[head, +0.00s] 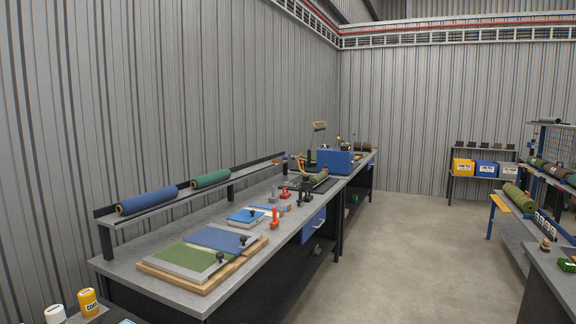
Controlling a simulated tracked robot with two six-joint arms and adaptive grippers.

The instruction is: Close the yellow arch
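Neither of my grippers is in view.
The grey workbench (125,262) runs along the left wall, with green and blue panels, red tools and a black fixture (305,190) on it. A raised shelf holds a blue roll (147,200) and a green roll (211,179). The concrete floor (420,250) is clear; racks stand right.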

